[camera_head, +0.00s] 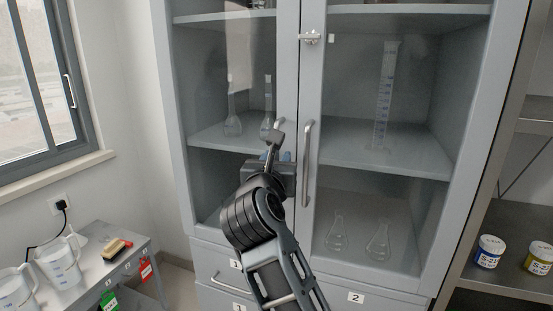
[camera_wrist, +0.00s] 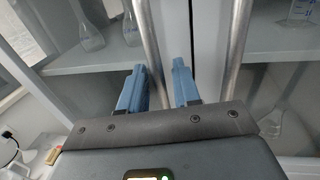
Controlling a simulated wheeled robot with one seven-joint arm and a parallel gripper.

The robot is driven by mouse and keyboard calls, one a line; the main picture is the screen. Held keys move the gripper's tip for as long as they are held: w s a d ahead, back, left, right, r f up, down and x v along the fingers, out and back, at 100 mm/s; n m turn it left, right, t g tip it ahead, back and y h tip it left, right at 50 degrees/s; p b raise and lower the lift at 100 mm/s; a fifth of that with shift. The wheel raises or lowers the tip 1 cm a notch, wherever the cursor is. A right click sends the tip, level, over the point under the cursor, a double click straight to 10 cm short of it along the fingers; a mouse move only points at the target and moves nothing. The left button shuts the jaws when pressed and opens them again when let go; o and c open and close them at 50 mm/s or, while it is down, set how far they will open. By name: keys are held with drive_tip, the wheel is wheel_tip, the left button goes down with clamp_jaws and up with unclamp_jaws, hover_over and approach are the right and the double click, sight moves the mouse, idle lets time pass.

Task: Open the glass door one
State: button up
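A grey cabinet has two glass doors side by side. Glass door one (camera_head: 205,85) is the left one, above a "1" label. It looks shut. Its vertical metal handle (camera_wrist: 145,35) shows in the wrist view; in the head view my arm mostly hides it. My gripper (camera_head: 274,156) is in front of the door's right edge. In the wrist view its blue fingers (camera_wrist: 159,78) are apart, with the handle passing between them, closer to the left finger. I cannot tell whether it touches.
The right door's handle (camera_head: 307,163) is close to the right of my gripper. Glass flasks (camera_head: 232,122) and a cylinder (camera_head: 384,95) stand inside. A low table (camera_head: 120,262) with jugs is at left, a shelf with jars (camera_head: 488,252) at right.

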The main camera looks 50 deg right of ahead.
clamp_jaws()
idle(0.6)
